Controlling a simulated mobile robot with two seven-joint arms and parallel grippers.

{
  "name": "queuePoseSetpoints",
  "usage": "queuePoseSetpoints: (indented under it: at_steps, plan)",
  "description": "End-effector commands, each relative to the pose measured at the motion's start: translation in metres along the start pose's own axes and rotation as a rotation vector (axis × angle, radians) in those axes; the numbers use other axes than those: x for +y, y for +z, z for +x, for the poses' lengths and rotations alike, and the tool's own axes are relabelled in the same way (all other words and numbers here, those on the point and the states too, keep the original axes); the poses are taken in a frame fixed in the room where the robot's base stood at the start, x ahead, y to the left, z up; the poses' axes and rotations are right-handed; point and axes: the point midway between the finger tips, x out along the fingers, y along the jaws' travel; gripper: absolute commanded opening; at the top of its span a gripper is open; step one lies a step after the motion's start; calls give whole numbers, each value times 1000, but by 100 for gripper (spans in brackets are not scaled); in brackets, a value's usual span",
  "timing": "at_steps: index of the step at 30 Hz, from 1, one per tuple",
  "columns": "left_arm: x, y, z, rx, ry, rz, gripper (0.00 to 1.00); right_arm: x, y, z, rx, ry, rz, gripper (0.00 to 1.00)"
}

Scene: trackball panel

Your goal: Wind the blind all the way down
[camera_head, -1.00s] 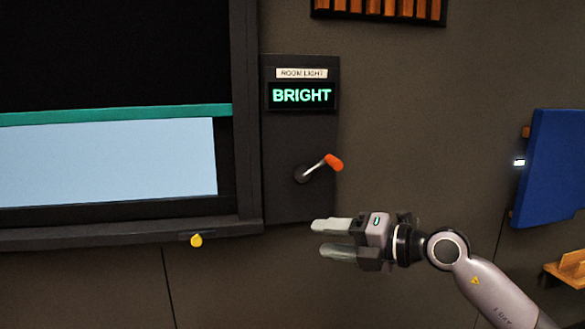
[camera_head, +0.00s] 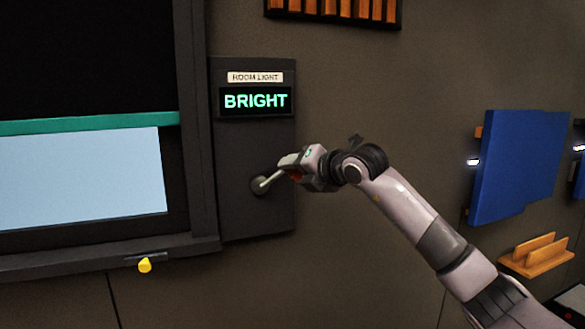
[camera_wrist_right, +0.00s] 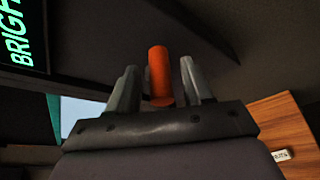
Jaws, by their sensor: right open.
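The dark blind (camera_head: 85,55) with its teal bottom bar (camera_head: 90,124) covers the upper part of the window, and the pale blue window pane (camera_head: 80,180) shows below the bar. The crank (camera_head: 268,182) is on the dark panel right of the window, its arm pointing up and right. My right gripper (camera_head: 292,168) is at the crank's handle and hides most of it. In the right wrist view the orange handle (camera_wrist_right: 159,75) stands between the two open fingers (camera_wrist_right: 160,88), with a gap visible on each side. My left gripper is not in view.
The panel display (camera_head: 256,101) reads BRIGHT under a ROOM LIGHT label. A yellow knob (camera_head: 145,265) is below the window sill. A blue board (camera_head: 520,165) and a wooden ledge (camera_head: 535,255) are on the wall at the right. The wall below the panel is clear.

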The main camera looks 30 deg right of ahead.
Motion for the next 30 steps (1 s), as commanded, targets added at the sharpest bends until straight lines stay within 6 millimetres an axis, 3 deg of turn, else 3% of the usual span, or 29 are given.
queuePoseSetpoints:
  at_steps: [6, 14, 19, 30]
  plan:
    - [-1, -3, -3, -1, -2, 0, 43, 0, 0, 13, 1, 0, -1, 51]
    - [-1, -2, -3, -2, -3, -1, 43, 0, -1, 14, 1, 0, -2, 51]
    - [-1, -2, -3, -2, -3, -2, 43, 0, -1, 14, 1, 0, -1, 0]
    - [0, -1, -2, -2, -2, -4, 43, -5, 2, 14, 1, 5, 13, 0]
